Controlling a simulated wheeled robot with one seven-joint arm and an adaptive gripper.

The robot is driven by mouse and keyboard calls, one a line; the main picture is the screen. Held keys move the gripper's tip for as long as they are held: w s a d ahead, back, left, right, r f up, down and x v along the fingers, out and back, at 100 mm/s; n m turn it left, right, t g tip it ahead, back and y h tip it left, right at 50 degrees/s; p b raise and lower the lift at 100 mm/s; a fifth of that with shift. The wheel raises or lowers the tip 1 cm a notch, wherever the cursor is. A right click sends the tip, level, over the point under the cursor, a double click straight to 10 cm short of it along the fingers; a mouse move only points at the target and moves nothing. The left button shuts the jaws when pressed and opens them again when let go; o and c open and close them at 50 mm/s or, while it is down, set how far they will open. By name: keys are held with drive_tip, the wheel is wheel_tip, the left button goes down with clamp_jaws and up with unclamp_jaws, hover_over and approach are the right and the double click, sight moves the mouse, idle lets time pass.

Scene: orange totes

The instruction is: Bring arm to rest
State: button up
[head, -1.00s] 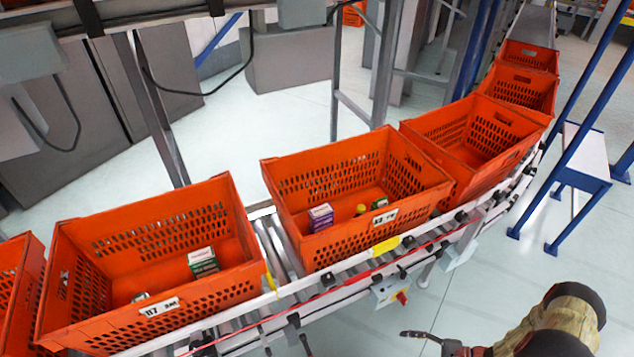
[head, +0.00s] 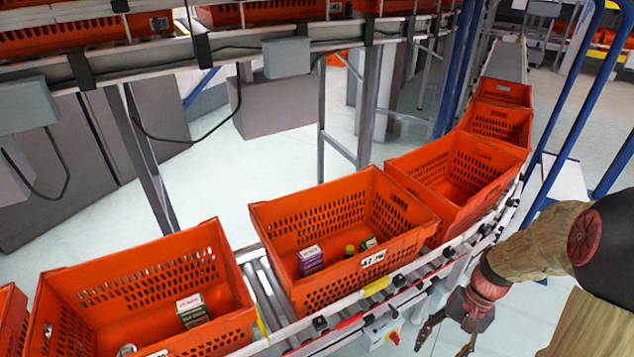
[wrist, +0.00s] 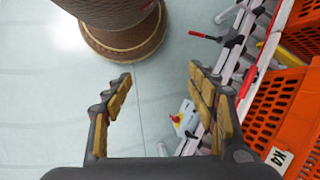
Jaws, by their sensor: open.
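My arm comes in from the right of the head view. My gripper (head: 445,334) hangs at the lower right, in front of the conveyor's near edge, pointing down.
Orange totes (head: 290,217) stand in a row on the roller conveyor (head: 270,290). The middle one holds a purple box (head: 311,260) and small items; the left one holds a green-and-white box (head: 192,310). A control box with a red knob (head: 394,338) is close to my gripper.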

drive_tip(key=s+a+r+n+t+h+p, duration=0.1)
drive_tip(key=a+r, duration=0.5)
drive_tip(key=r, duration=0.8)
drive_tip(key=s+a+r+n+t+h+p, duration=0.2)
drive_tip(key=s+a+r+n+t, duration=0.2)
drive_tip(key=r, duration=1)
drive_tip(key=a+n+t, duration=0.2)
drive_tip(key=t, duration=0.1)
drive_tip(key=shift+s+h, duration=0.2)
drive_tip(key=shift+h, duration=0.2)
